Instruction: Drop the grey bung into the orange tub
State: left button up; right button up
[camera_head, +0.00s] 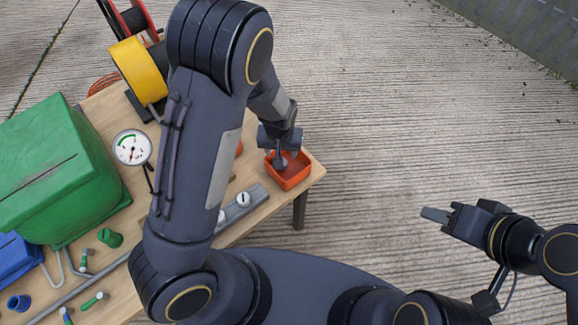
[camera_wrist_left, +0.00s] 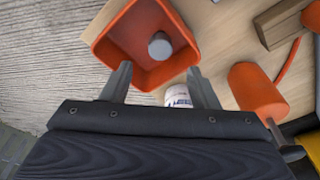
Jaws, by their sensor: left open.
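The orange tub (camera_head: 301,177) stands at the right end of the wooden table. It also shows in the left wrist view (camera_wrist_left: 113,45). The grey bung (camera_wrist_left: 160,45) is within the tub's outline in the left wrist view, beyond my fingertips and apart from them; whether it rests on the tub's floor I cannot tell. My left gripper (camera_wrist_left: 160,76) is open over the tub's near side, with nothing between its fingers. In the head view it (camera_head: 281,160) hides part of the tub. My right gripper (camera_head: 434,214) is off the table to the right, its jaw gap unclear.
An orange cylinder (camera_wrist_left: 258,90), a white labelled pot (camera_wrist_left: 178,96) and a wooden block (camera_wrist_left: 280,24) are close to the tub. A green box (camera_head: 55,170), a gauge (camera_head: 131,148) and a yellow reel (camera_head: 138,68) stand farther left. Concrete floor right of the table is clear.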

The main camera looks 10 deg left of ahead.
pick_arm(q)
jog(key=r, duration=0.3)
jog(key=s+r, duration=0.1)
jog(key=r, duration=0.1)
jog(key=shift+r, duration=0.35)
jog(key=s+a+r+t+h, duration=0.2)
jog(key=s+a+r, duration=0.1)
jog(key=s+r, duration=0.6)
jog(key=s+a+r+t+h+p, duration=0.1)
jog(key=s+a+r, duration=0.3)
jog(key=s+r, duration=0.5)
jog(key=shift+s+a+r+t+h, duration=0.3)
jog(key=shift+s+t+h, duration=0.15)
jog(key=shift+s, duration=0.8)
